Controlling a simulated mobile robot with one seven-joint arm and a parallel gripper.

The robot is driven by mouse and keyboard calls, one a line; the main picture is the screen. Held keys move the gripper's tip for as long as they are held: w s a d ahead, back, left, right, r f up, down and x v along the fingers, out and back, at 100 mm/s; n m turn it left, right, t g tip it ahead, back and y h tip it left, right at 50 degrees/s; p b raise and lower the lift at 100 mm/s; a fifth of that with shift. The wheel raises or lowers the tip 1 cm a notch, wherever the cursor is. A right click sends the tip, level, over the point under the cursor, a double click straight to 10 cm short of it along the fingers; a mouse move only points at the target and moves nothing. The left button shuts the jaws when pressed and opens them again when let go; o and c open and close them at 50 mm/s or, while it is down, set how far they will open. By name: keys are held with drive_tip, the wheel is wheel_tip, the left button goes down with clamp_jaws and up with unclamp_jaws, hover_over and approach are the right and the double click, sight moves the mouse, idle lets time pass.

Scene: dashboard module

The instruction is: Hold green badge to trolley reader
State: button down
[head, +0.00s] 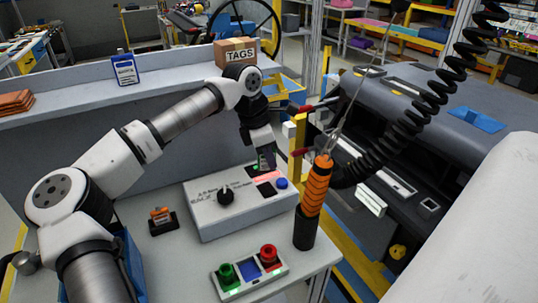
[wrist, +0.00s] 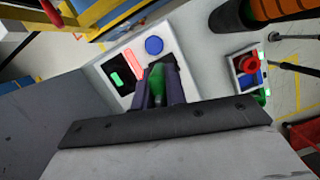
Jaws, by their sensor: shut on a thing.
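My gripper (head: 266,160) is shut on a green badge (wrist: 155,80), which shows between the dark fingers in the wrist view. In the head view the badge is too small or hidden to make out. The gripper points down over the back right part of a white control box (head: 215,213). A dark reader panel (wrist: 115,75) with a green light lies on the box, left of the fingers in the wrist view. A lit red strip (wrist: 133,64) lies beside it. Whether the badge touches the box cannot be told.
A blue button (head: 281,183) and black knob (head: 225,196) are on the box. An orange-handled tool (head: 317,187) stands close on the right. A button panel (head: 250,275) lies in front. An orange item in a black holder (head: 162,226) stands left. A TAGS carton (head: 236,52) sits on the shelf.

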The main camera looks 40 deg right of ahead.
sight(268, 169)
drive_tip(key=shift+f+b, duration=1.7)
drive_tip(key=shift+f, duration=1.05)
drive_tip(key=shift+r, duration=0.15)
drive_tip(key=shift+r+p, duration=1.95)
drive_tip(key=shift+r, duration=1)
